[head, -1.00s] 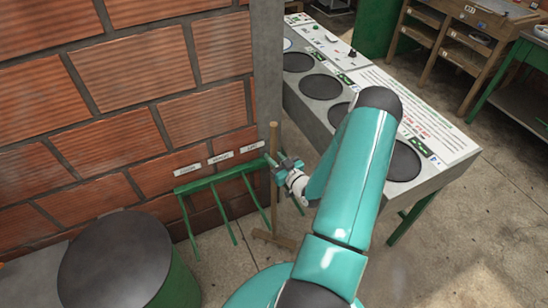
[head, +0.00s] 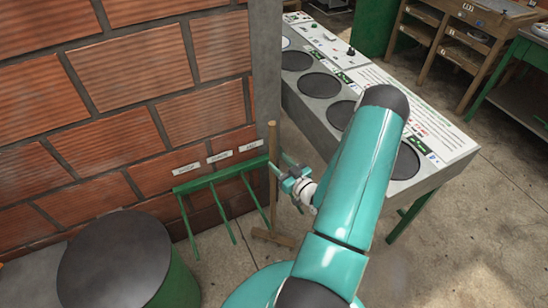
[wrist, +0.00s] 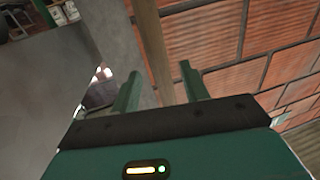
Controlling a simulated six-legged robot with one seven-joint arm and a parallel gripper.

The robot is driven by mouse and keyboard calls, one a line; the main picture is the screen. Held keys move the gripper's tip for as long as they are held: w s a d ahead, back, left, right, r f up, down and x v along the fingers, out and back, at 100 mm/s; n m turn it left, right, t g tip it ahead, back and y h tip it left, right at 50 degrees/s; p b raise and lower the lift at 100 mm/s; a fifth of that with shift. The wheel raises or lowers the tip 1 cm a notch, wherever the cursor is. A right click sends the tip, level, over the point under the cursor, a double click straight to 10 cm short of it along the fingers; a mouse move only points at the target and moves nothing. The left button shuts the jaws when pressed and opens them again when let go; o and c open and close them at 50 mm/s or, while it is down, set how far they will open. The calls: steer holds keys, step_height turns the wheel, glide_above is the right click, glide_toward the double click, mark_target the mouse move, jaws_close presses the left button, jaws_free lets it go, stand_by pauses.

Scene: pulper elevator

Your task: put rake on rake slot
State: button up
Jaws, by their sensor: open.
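The rake is upright at the right end of the green wall rack (head: 222,174). Its wooden handle (head: 272,150) rises beside the brick wall's corner, and its wooden head (head: 273,238) is low near the floor. Whether the handle sits inside the end slot is too small to tell. My gripper (head: 284,166) is open and just right of the handle, apart from it. In the wrist view the handle (wrist: 152,50) shows beyond and between my two open fingers (wrist: 160,86), with nothing held.
Three small white labels (head: 220,157) are on the wall above the rack. A dark-topped green drum (head: 115,262) stands at the left. A grey counter with round black plates (head: 320,85) is behind my arm at the right. Open floor lies below the rack.

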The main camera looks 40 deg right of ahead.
steer(key=s, duration=0.7)
steer(key=shift+s+a, duration=0.3)
steer(key=shift+a, duration=0.05)
steer(key=shift+w, duration=0.1)
